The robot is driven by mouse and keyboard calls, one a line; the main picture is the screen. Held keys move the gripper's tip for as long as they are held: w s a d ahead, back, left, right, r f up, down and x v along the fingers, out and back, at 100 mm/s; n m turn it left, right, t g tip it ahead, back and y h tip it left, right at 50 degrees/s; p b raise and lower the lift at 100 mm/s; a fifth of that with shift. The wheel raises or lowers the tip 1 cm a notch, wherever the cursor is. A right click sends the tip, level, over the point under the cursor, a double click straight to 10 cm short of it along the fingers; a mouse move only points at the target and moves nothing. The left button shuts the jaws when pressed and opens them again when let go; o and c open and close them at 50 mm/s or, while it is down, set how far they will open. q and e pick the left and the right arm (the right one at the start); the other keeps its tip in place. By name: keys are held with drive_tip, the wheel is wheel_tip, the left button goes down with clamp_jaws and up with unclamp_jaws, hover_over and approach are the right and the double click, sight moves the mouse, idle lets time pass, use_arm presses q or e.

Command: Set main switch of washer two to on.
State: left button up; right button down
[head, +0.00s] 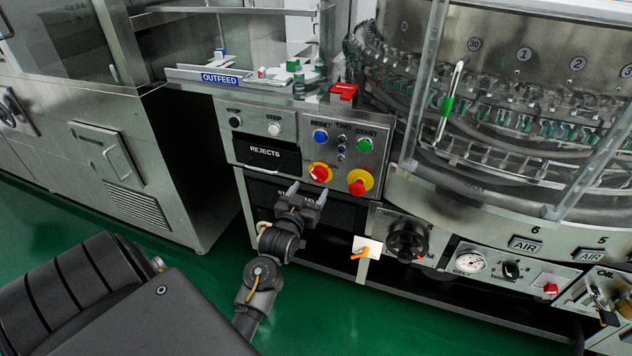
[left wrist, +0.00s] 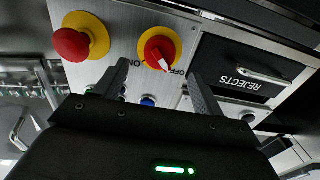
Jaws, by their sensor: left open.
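The main switch (head: 320,172) is a red rotary knob on a yellow disc, on the panel with the buttons. In the left wrist view the switch (left wrist: 158,50) has a white pointer near the OFF label, with ON printed to the left of it. My left gripper (head: 306,190) is open and empty, just below the switch in the head view. In the left wrist view its fingertips (left wrist: 160,70) lie on either side of the labels, with the knob just beyond and between them. I see no contact. My right gripper is out of view.
A red mushroom button on yellow (head: 358,183) sits right of the switch. Blue (head: 321,136) and green (head: 364,145) buttons are above. The REJECTS drawer (head: 266,155) is to the left. A black valve knob (head: 407,240) is lower right.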

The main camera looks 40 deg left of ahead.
sight(317, 179)
use_arm(q)
drive_tip(key=x, duration=0.5)
drive_tip(key=shift+w+a+b, duration=0.15)
drive_tip(key=shift+w+b, duration=0.15)
drive_tip(key=shift+w, duration=0.15)
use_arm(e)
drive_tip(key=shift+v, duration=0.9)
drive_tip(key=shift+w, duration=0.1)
use_arm(q)
drive_tip(key=c, duration=1)
